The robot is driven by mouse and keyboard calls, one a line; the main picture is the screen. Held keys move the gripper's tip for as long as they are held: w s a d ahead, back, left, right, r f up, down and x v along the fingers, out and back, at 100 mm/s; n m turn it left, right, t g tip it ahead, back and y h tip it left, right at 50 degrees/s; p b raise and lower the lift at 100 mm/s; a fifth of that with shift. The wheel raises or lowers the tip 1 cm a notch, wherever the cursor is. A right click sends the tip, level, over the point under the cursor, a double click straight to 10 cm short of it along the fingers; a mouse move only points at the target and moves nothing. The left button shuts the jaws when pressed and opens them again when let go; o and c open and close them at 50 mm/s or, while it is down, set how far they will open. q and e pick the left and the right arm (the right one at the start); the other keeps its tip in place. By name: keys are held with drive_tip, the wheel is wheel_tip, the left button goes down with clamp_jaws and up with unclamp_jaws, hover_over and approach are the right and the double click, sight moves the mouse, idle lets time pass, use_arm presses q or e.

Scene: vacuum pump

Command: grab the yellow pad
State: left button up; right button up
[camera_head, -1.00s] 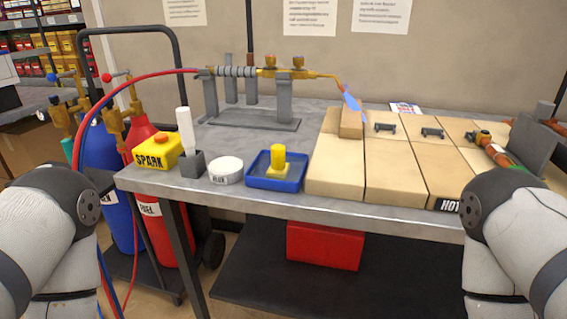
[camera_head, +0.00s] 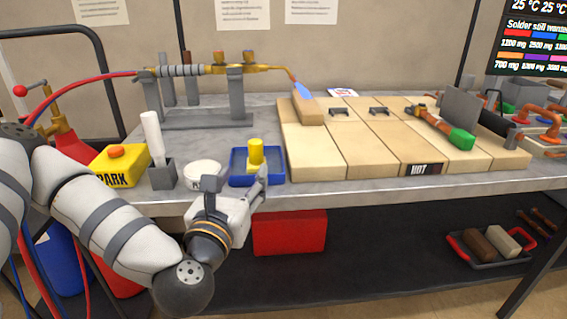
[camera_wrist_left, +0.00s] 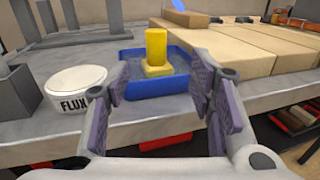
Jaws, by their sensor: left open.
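The yellow pad (camera_head: 256,157) has an upright yellow cylindrical grip on a flat square base, and it sits in a shallow blue tray (camera_head: 236,181) at the front of the table. In the left wrist view the yellow pad (camera_wrist_left: 156,52) appears between the fingertips but beyond them. My left gripper (camera_head: 238,184) is open and empty, in front of the tray at about the table's front edge. The pad is apart from both fingers. The blue tray (camera_wrist_left: 132,86) also shows in the left wrist view. My right gripper is not in view.
A white flux tub (camera_wrist_left: 78,86) stands just left of the tray. A grey holder with a white stick (camera_head: 157,150) and a yellow SPARK box (camera_head: 118,165) stand further left. Tan bricks (camera_head: 312,155) border the tray on the right. A torch rig (camera_head: 205,95) stands behind.

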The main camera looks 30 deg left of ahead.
sight(254, 149)
use_arm(q)
drive_tip(key=w+b, duration=0.1)
drive_tip(key=w+a+f+b, duration=0.1)
drive_tip(key=shift+w+f, duration=0.2)
drive_tip(key=shift+w, duration=0.2)
drive_tip(key=x, duration=0.3)
drive_tip(key=r+x, duration=0.1)
drive_tip(key=x, duration=0.2)
drive_tip(key=r+b+x, duration=0.1)
drive_tip(key=x, duration=0.2)
drive_tip(key=shift+a, duration=0.2)
clamp_jaws()
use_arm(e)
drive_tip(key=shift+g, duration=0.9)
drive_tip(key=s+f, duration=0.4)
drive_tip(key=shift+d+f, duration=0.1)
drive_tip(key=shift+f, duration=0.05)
